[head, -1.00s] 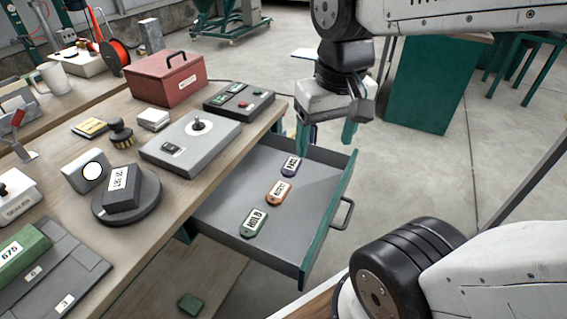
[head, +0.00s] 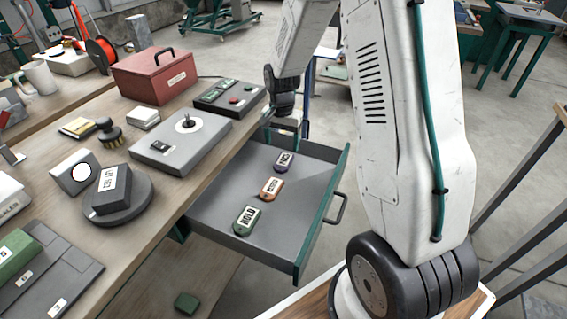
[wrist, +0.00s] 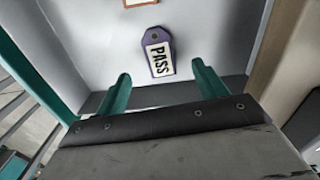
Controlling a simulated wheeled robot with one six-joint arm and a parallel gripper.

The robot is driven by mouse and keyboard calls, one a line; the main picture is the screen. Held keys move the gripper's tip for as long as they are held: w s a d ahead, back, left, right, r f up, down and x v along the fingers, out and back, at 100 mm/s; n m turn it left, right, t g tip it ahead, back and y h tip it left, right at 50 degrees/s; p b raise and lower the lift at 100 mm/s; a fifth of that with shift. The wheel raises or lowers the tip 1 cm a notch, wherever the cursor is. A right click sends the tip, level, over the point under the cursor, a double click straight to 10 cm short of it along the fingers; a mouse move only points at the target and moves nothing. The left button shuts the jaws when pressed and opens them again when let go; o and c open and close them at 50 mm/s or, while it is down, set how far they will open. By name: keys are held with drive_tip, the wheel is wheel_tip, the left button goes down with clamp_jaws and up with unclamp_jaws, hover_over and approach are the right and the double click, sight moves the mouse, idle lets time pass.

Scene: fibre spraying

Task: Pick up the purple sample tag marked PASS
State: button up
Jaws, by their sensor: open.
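The purple sample tag (head: 284,161) lies flat in the open drawer (head: 322,214), at the far end of a row of three tags. In the wrist view the purple tag (wrist: 159,53) shows a white label reading PASS and a hole at one end. My gripper (wrist: 161,80) is open and empty, its two teal fingers spread wide. The tag shows beyond the fingertips, roughly centred between them and apart from both.
An orange tag (head: 271,187) and a green tag (head: 247,218) marked HOLD lie nearer in the same drawer. The drawer walls stand around them. The workbench (head: 150,210) borders the left, with a grey joystick box (head: 180,143) and a dark button box (head: 229,97) near its edge.

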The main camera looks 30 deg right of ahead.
sight(284, 161)
drive_tip(key=f, duration=0.7)
drive_tip(key=shift+w+d+f, duration=0.15)
drive_tip(key=shift+d+f, duration=0.25)
drive_tip(key=c, duration=1.1)
